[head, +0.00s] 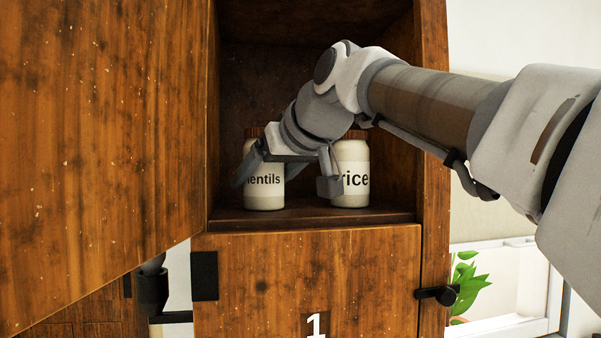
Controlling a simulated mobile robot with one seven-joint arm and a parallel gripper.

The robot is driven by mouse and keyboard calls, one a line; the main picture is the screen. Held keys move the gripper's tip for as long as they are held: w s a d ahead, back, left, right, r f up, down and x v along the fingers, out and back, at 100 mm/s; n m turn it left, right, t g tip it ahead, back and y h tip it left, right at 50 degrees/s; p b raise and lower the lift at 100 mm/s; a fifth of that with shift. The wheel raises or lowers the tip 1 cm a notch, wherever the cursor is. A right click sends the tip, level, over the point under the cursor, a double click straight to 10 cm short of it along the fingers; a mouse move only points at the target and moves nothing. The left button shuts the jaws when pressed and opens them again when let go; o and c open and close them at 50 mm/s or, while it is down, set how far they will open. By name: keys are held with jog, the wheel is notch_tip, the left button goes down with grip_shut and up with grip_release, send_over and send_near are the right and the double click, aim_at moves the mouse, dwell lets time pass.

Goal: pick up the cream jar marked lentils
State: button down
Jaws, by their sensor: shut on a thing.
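The cream jar marked lentils (264,191) is upright in the open upper compartment, at the left. Its first letter is partly covered by a finger. My gripper (286,184) reaches in from the upper right and is shut on the lentils jar, with one finger at its left side and the other to its right. The jar's base is at or very near the compartment floor; I cannot tell if there is a gap.
A similar cream jar marked rice (354,182) stands close at the right, just beside my right finger. The compartment floor (310,217) has a front edge. An open wooden door (90,130) fills the left. A closed door marked 1 (270,275) is below. A plant (466,285) is at lower right.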

jog(key=shift+r, duration=0.2)
notch_tip(320, 180, up, 8)
jog(key=shift+p, duration=0.8)
jog(key=shift+r, duration=0.8)
